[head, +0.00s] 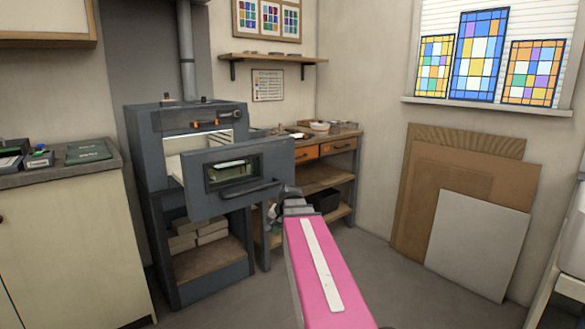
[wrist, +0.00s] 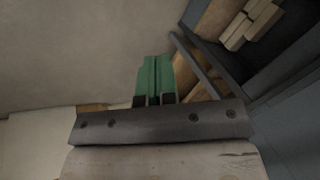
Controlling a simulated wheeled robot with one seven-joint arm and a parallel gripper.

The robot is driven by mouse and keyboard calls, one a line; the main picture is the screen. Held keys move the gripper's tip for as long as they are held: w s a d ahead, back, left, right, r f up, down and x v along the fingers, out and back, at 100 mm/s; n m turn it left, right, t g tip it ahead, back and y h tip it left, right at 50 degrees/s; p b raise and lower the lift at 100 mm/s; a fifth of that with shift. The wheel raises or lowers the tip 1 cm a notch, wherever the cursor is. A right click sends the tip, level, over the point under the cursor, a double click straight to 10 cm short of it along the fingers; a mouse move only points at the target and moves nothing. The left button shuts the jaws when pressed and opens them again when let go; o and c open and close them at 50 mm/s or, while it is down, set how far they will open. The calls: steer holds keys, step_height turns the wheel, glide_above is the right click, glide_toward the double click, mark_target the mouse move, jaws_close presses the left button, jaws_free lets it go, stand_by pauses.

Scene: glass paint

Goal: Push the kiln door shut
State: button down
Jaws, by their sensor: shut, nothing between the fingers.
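The grey-blue kiln (head: 142,150) stands against the back wall in the head view. Its door (head: 225,207) is open and stands out in front of the body, with a gap showing the pale chamber (head: 178,142) at the upper left. The door has a small window (head: 232,170) and a dark bar handle (head: 250,190). My gripper (head: 272,212) appears just beside the door's lower right corner; I cannot tell whether it touches. In the wrist view its green fingers (wrist: 154,64) are together with nothing between them. The door is not clearly seen there.
Pale bricks (head: 198,232) lie on the shelf under the kiln and show in the wrist view (wrist: 248,22). A workbench (head: 325,178) stands right of the kiln, a cabinet (head: 70,240) left. Boards (head: 475,245) lean on the right wall. The floor (head: 385,290) between is clear.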

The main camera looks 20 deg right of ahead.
steer(key=w+d+r+m+t, duration=0.1)
steer(key=d+r+m+t, duration=0.1)
steer(key=d+r, duration=0.5)
steer(key=w+d+r+m+t, duration=0.1)
steer(key=w+d+r+m, duration=0.2)
steer(key=r, duration=0.7)
steer(key=d+r+m+t, duration=0.2)
steer(key=d+r, duration=0.4)
steer(key=r, duration=0.3)
glide_toward(289, 169)
steer(key=shift+y, duration=0.4)
steer(key=x, duration=0.3)
steer(key=f+x, duration=0.1)
steer(key=x, duration=0.1)
steer(key=shift+s+d+f, duration=0.1)
steer(key=shift+d+f, duration=0.05)
steer(key=shift+d, duration=0.1)
steer(key=shift+w+a, duration=0.25)
steer(key=shift+w, duration=0.35)
steer(key=shift+w, duration=0.1)
